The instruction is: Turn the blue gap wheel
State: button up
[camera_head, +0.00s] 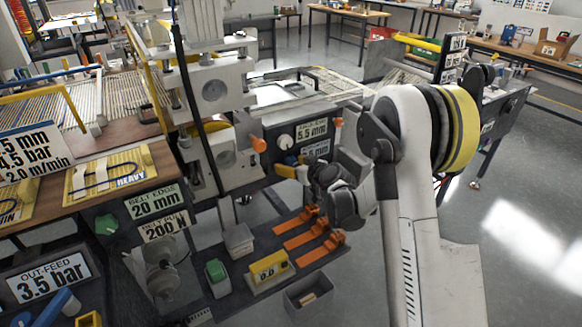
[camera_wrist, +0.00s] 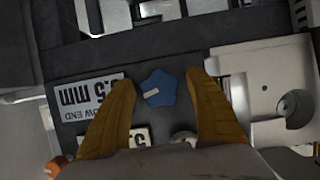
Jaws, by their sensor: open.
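The blue gap wheel (camera_wrist: 158,88) is a lobed knob with a pale mark on the dark panel, in the middle of the wrist view. My gripper (camera_wrist: 162,79) is open, with one yellow finger on each side of the wheel and a clear gap to each. Whether the fingertips reach down to the wheel's depth I cannot tell. In the head view my gripper (camera_head: 288,172) is at the panel below the "5.5 mm" label (camera_head: 312,129). There the wheel (camera_head: 291,160) shows only as a small blue patch, mostly hidden.
An orange knob (camera_head: 258,145) is left of my gripper, on the machine. A round white dial (camera_head: 286,141) is just above it. Below stand a green-topped block (camera_head: 216,272), a yellow box (camera_head: 269,268), a grey bin (camera_head: 309,296) and orange clamps (camera_head: 307,236).

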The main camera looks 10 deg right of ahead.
jog(key=c, duration=1.2)
jog(key=m+y+b, duration=0.1)
jog(key=m+y, duration=0.1)
jog(key=m, duration=0.1)
jog(key=m+y, duration=0.2)
jog(key=m, duration=0.1)
jog(key=shift+m+g, duration=0.3)
jog(key=m+y, duration=0.2)
jog(key=m, duration=0.2)
jog(key=shift+a+r+y, duration=0.1)
jog(key=shift+y, duration=0.2)
jog(key=m+t+y, duration=0.1)
jog(key=m+t, duration=0.1)
jog(key=m, duration=0.2)
jog(key=shift+r, duration=0.1)
jog(key=shift+m, duration=0.4)
